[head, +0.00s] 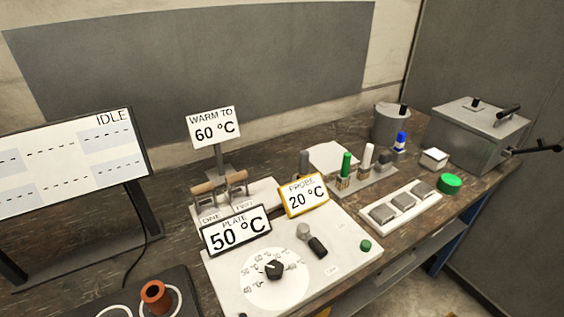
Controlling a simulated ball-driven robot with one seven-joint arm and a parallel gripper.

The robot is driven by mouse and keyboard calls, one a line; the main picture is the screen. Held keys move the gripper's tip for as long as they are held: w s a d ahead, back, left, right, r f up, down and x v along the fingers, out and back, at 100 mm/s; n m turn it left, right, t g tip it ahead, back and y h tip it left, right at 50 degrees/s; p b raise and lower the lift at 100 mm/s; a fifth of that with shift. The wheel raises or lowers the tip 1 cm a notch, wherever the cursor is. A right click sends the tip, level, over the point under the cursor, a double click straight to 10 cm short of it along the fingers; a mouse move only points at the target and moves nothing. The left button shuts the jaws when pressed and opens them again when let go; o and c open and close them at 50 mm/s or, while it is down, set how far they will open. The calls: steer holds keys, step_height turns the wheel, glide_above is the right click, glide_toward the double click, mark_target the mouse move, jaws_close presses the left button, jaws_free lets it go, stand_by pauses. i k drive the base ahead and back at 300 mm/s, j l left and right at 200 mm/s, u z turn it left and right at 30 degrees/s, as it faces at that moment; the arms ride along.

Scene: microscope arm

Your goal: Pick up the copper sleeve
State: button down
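The copper sleeve (155,296) is a short, reddish-brown open tube at the bottom left of the head view. It stands upright on a dark pad (186,283) marked with white rings, at or within the right-hand ring. My gripper does not show in this view.
Right of the pad is a white hot plate panel (318,262) with a dial and signs. A monitor (60,160) reading IDLE stands at the left, its cable hanging near the pad. Farther right are a rack of coloured-cap tools (362,182), a tray of grey blocks (402,210) and a metal box (466,140).

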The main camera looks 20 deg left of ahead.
mark_target(156, 296)
steer(key=u, duration=0.45)
steer(key=j+u, duration=0.1)
steer(key=u, duration=0.35)
steer(key=i+u, duration=0.1)
steer(key=u, duration=0.35)
steer(key=j+z, duration=0.1)
steer(key=z, duration=0.3)
steer(key=k+j+z, duration=0.1)
steer(key=j+z, duration=0.25)
steer(key=j, duration=0.15)
steer(key=k+j+z, duration=0.1)
steer(key=j+z, duration=0.25)
steer(key=j, duration=0.1)
